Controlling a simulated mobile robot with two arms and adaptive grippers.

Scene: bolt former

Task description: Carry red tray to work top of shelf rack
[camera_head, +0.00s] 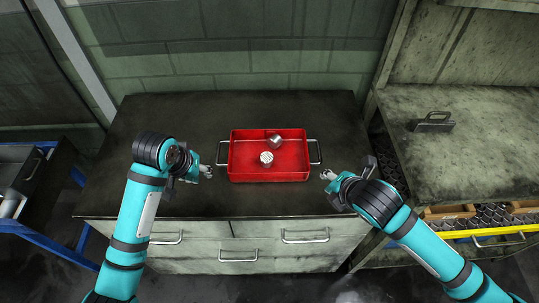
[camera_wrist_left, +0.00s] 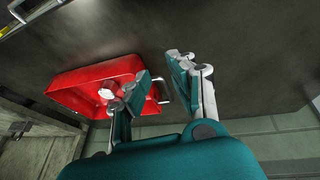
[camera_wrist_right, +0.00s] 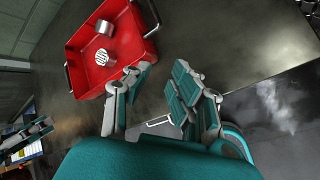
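The red tray (camera_head: 289,174) sits flat on the dark top of a drawer cabinet (camera_head: 200,116), with a metal handle at each short side. Two metal parts lie in it: a plain cylinder (camera_head: 274,141) and a piece with a dotted white face (camera_head: 267,158). My left gripper (camera_head: 208,171) is open just left of the tray's left handle (camera_head: 222,153), apart from it; the handle also shows in the left wrist view (camera_wrist_left: 162,88). My right gripper (camera_head: 327,175) is open just right of the right handle (camera_head: 315,151), apart from it. Both grippers are empty.
The shelf rack (camera_head: 480,142) stands at the right, with a dark handled object (camera_head: 433,122) on its work top and bins below. A green tiled wall (camera_head: 240,75) is behind the cabinet. A blue-framed cart (camera_head: 35,235) is at the left. The cabinet top around the tray is clear.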

